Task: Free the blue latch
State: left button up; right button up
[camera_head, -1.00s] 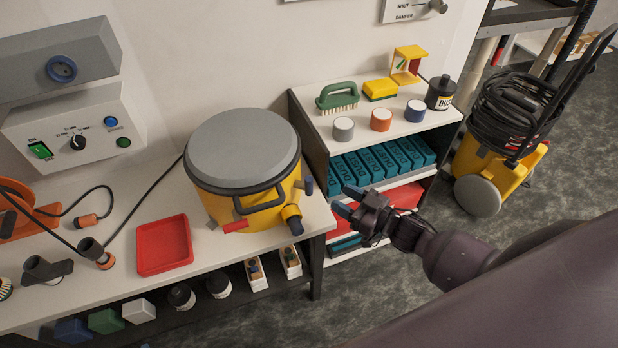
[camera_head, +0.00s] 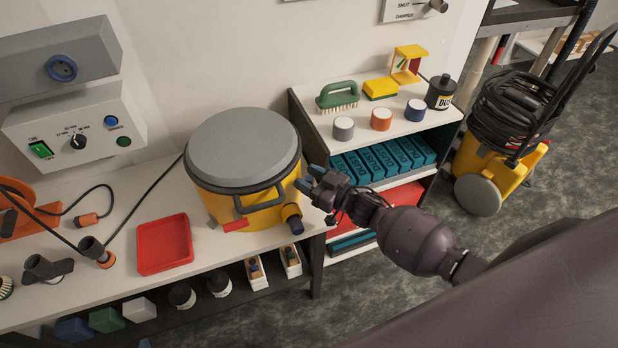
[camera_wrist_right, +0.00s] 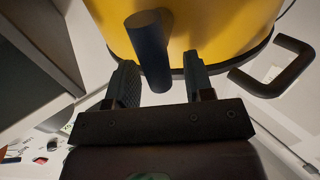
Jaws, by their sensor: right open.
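The yellow drum (camera_head: 225,205) with a grey lid (camera_head: 243,146) stands on the bench; it fills the top of the right wrist view (camera_wrist_right: 215,30). The blue latch (camera_wrist_right: 150,45) shows there as a dark blue bar sticking out from the drum's side. In the head view my gripper's fingers cover most or all of it. My right gripper (camera_head: 308,180) is at the drum's right side. In the wrist view its fingers (camera_wrist_right: 160,80) are open, one on each side of the bar, with a gap visible at the right. My left gripper is not in view.
A red latch (camera_head: 235,225), a black handle (camera_head: 260,202) and a hose inlet (camera_head: 292,220) are on the drum's front. A red tray (camera_head: 164,244) lies left of the drum. A shelf (camera_head: 395,124) with cans and blue boxes stands close behind my right gripper.

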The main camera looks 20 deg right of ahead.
jog(key=shift+c, duration=0.5)
grip_shut()
